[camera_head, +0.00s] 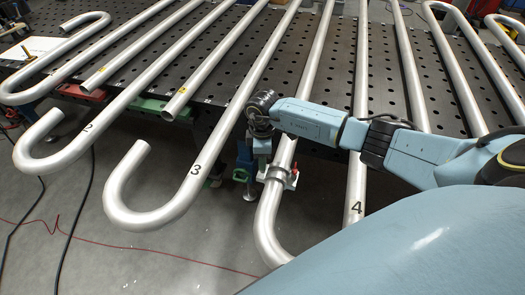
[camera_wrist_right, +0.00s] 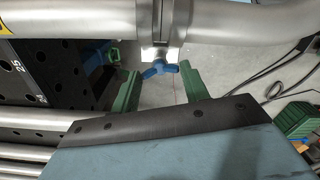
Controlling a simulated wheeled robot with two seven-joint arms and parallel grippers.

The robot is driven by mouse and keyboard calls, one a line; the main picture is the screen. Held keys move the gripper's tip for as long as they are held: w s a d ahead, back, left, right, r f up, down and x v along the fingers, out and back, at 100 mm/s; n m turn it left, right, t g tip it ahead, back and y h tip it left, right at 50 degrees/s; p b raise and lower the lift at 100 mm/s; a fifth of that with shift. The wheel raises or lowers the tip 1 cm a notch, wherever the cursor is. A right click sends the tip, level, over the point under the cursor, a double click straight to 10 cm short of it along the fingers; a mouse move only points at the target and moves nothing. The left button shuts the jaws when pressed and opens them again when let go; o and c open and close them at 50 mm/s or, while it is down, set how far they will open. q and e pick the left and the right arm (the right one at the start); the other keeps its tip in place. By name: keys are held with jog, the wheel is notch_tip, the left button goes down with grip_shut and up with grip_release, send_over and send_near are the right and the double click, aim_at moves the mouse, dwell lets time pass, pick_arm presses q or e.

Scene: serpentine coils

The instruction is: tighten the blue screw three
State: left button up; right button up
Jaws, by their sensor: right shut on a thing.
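A blue wing screw (camera_wrist_right: 158,69) sits under a metal bracket (camera_wrist_right: 158,52) on a thick silver tube in the right wrist view. My right gripper (camera_wrist_right: 160,88) has its two green fingers on either side of the screw, closed on its wings. In the head view my right gripper (camera_head: 262,148) points down beside the tubes, near the coil marked 3 (camera_head: 196,168). The screw itself cannot be made out clearly there. No number shows on the screw. My left gripper is not in view.
A black perforated table (camera_head: 335,60) carries several silver serpentine tubes. Their bent ends overhang the front edge. Cables lie on the grey floor. The coil marked 4 (camera_head: 356,208) is to the right.

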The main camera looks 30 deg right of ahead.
jog(key=shift+w+r+m+p, duration=0.25)
jog(key=shift+r+m+p, duration=0.1)
jog(key=shift+m, duration=0.65)
jog(key=o, duration=0.9)
jog(key=shift+f, duration=0.1)
jog(key=shift+o, duration=0.5)
jog(key=shift+s+f, duration=0.15)
notch_tip(320, 180, up, 14)
jog(key=shift+f+b, duration=0.25)
jog(key=shift+b, duration=0.2)
jog(key=shift+s+f, duration=0.1)
